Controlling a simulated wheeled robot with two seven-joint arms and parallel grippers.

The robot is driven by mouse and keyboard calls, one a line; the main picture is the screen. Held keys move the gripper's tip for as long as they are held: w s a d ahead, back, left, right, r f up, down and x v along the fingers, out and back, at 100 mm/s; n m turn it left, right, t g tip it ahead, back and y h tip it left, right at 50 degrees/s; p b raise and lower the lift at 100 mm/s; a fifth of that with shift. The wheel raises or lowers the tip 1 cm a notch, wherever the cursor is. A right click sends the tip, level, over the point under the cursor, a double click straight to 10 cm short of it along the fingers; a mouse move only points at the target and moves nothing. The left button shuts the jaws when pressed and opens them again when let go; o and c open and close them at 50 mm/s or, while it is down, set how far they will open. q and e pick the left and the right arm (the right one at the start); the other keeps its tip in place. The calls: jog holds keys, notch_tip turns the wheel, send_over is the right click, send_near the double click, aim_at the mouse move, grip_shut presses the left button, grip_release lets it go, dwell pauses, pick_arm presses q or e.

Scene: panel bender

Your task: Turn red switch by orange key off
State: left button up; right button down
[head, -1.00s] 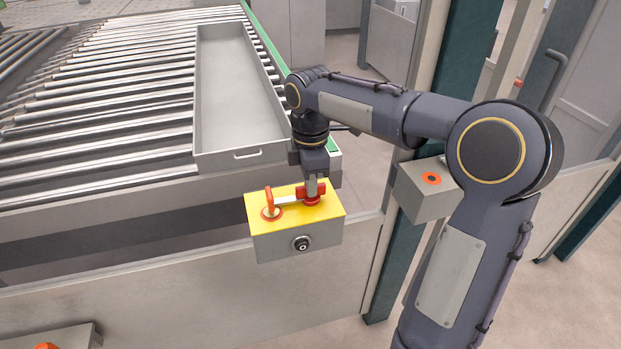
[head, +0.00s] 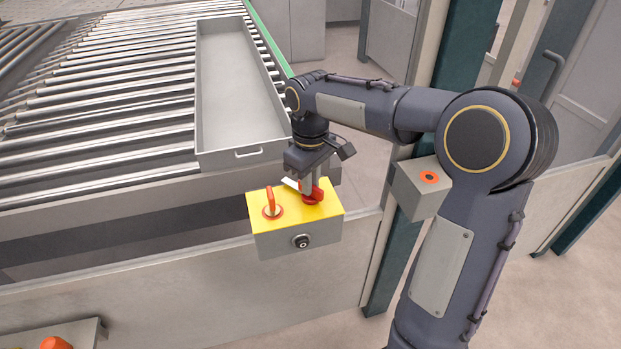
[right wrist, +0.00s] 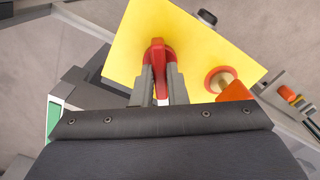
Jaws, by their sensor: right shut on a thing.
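The yellow-topped box (head: 285,222) carries a red rotary switch (head: 318,194) on its right and an upright orange key (head: 270,200) in a red-ringed socket on its left. My right gripper (head: 309,192) points down onto the switch and is shut on its red handle. In the right wrist view both fingers (right wrist: 160,92) flank the red switch handle (right wrist: 157,55), and the orange key (right wrist: 236,92) stands to the right, partly hidden by my gripper body. A pale bar at the switch points to the back left in the head view. My left gripper is out of view.
A roller conveyor (head: 110,120) with a long grey tray (head: 243,154) lies behind the box. A black round knob (head: 301,242) is on the box front. A grey box with an orange button (head: 429,178) is right, beside my arm. Another grey box (head: 75,335) is at bottom left.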

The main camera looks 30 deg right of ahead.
jog(key=shift+m, duration=1)
jog(key=c, duration=1.4)
grip_release()
jog(key=shift+c, duration=0.2)
jog(key=shift+r, duration=0.1)
notch_tip(320, 180, up, 7)
jog(key=shift+r, duration=0.3)
